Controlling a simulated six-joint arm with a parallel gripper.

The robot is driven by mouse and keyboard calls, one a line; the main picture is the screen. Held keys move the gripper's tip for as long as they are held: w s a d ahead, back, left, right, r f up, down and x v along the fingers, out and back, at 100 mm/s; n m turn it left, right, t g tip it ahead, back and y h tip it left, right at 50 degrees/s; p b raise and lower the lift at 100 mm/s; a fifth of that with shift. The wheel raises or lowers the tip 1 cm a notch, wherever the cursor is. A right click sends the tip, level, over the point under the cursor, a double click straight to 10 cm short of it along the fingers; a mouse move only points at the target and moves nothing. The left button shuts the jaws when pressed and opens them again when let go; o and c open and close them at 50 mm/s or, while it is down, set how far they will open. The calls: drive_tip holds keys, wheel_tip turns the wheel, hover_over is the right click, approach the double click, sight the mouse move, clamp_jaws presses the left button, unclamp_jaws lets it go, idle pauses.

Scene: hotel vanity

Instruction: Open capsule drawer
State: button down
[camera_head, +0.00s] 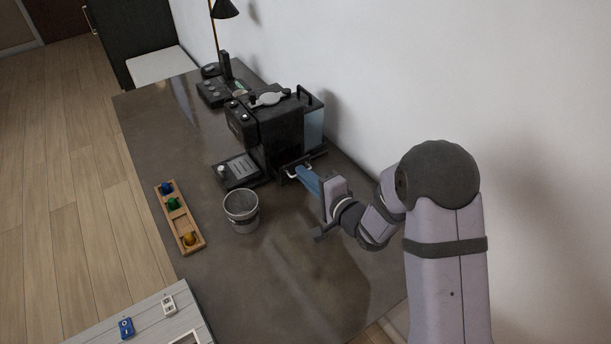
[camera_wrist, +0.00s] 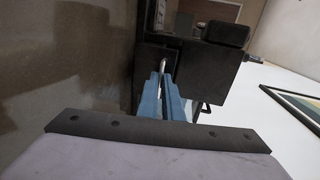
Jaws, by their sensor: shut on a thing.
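The black coffee machine (camera_head: 275,130) stands on the dark counter against the wall. The capsule drawer (camera_head: 312,156) is low on its near side, with a pale metal handle (camera_head: 290,173). How far the drawer stands out is hard to tell. My gripper (camera_head: 298,170) has long blue fingers that reach in level to the handle and are shut on it. In the wrist view the blue fingers (camera_wrist: 164,82) close around the bright handle (camera_wrist: 163,64), against the dark front of the machine (camera_wrist: 200,60). The fingers partly hide the handle and drawer front.
A grey bucket (camera_head: 241,212) stands left of my gripper. A wooden tray (camera_head: 192,238) with coloured capsules lies near the counter's left edge. A black control box (camera_head: 212,92) and lamp (camera_head: 224,10) are behind. The counter in front is clear; the wall is close on the right.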

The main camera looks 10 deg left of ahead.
idle(0.4)
drive_tip(key=shift+f+p+v, duration=0.2)
drive_tip(key=shift+v, duration=0.95)
drive_tip(key=shift+f+p+v, duration=0.15)
drive_tip(key=shift+f+v, duration=0.05)
drive_tip(key=shift+v, duration=0.9)
drive_tip(key=shift+d, duration=0.1)
drive_tip(key=c, duration=1.9)
unclamp_jaws()
drive_tip(key=shift+c, duration=0.2)
drive_tip(key=shift+s+d, duration=0.1)
drive_tip(key=shift+s, duration=0.05)
drive_tip(key=shift+v, duration=3.5)
